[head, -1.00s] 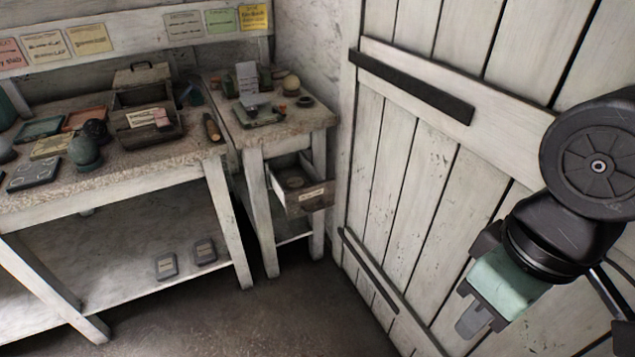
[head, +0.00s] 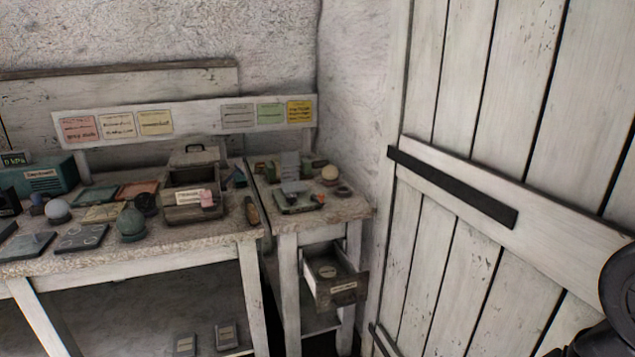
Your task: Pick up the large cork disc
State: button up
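I cannot pick out the large cork disc for certain. A small round, flat, brownish disc (head: 327,271) lies in the open drawer (head: 340,290) of the narrow side table; its material is too small to tell. A dark ring-like round piece (head: 343,191) lies on top of that table near its right edge. My gripper is out of view; only a dark part of my arm shows at the lower right edge.
The long bench (head: 120,262) on the left carries a wooden box (head: 194,212), a green sphere on a base (head: 131,224) and flat plates. A plank door (head: 520,120) fills the right.

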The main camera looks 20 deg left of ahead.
aim_at(324, 273)
jog(key=i+j, duration=0.15)
jog(key=j, duration=0.4)
jog(key=i+j+z, duration=0.15)
jog(key=j, duration=0.95)
jog(key=i+j+z, duration=0.1)
jog(key=j, duration=0.45)
jog(key=i+j, duration=0.15)
jog(key=j, duration=0.4)
jog(key=k+l, duration=0.1)
jog(key=l+z, duration=0.05)
